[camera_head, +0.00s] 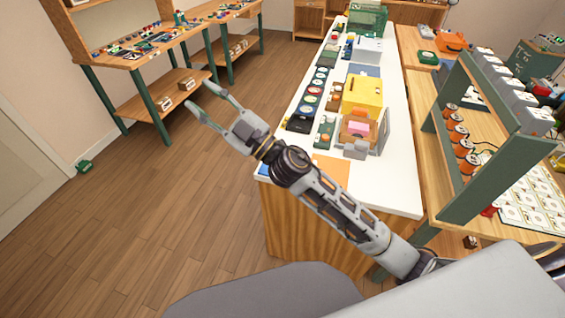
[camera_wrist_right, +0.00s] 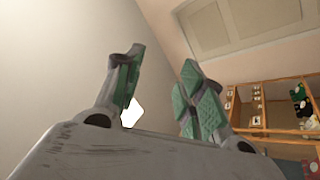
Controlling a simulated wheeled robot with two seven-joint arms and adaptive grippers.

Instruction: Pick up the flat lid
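I cannot pick out the flat lid for certain. Flat pieces on the white counter (camera_head: 398,160) include an orange sheet (camera_head: 331,172) at its near end and a blue flat piece (camera_head: 364,70) behind the yellow box (camera_head: 362,94). My right gripper (camera_head: 201,96) is open and empty, held over the floor to the left of the counter, away from its objects. In the right wrist view its two green-padded fingers (camera_wrist_right: 163,75) stand apart with nothing between them. My left gripper is not in view.
A dark strip of round dials (camera_head: 311,99) runs along the counter's left side. A green shelf rack (camera_head: 480,140) stands on the wooden table at right. Workbenches (camera_head: 140,62) stand at the far left. The wooden floor (camera_head: 150,220) between is clear.

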